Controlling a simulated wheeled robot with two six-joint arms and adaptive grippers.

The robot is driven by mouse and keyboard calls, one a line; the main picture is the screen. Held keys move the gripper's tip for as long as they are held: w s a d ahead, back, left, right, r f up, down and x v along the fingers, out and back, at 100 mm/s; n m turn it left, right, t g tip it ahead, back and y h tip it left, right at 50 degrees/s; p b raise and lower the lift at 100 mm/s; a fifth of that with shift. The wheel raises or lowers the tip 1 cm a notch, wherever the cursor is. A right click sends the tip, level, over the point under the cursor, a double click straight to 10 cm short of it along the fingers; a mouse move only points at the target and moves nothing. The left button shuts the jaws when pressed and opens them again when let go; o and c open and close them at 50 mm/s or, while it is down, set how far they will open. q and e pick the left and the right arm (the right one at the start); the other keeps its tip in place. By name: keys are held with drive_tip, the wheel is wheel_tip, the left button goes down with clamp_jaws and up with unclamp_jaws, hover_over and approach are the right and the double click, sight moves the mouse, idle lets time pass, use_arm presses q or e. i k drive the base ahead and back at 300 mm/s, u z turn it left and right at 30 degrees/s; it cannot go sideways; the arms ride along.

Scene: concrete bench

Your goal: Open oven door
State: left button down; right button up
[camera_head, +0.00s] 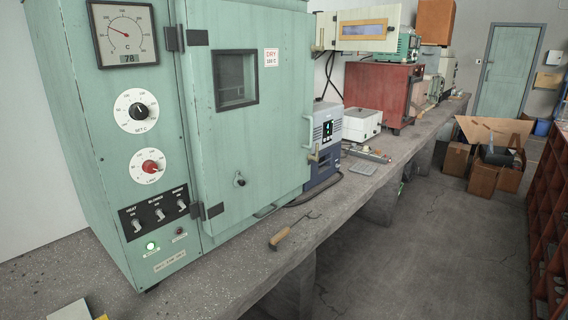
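A pale green oven (80,150) stands on the concrete bench at the left. Its front door (262,150) is shut, with hinges on the door's left side and a small dark window (236,78). The control panel left of the door has a gauge (124,34), two round dials, several switches and a lit green lamp (150,246). Neither of my grippers is in view.
A hooked tool with a wooden handle (282,236) lies on the bench (240,276) in front of the door. A blue-grey device (326,140) stands close to the door's right edge. A white box and a red cabinet (384,92) stand farther back.

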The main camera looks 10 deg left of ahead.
sight(266, 136)
drive_tip(key=z, duration=0.7)
drive_tip(key=i, duration=0.75)
drive_tip(key=z, duration=0.85)
drive_tip(key=i, duration=1.1)
drive_tip(key=u, duration=0.8)
drive_tip(key=i, duration=0.8)
drive_tip(key=u, duration=0.8)
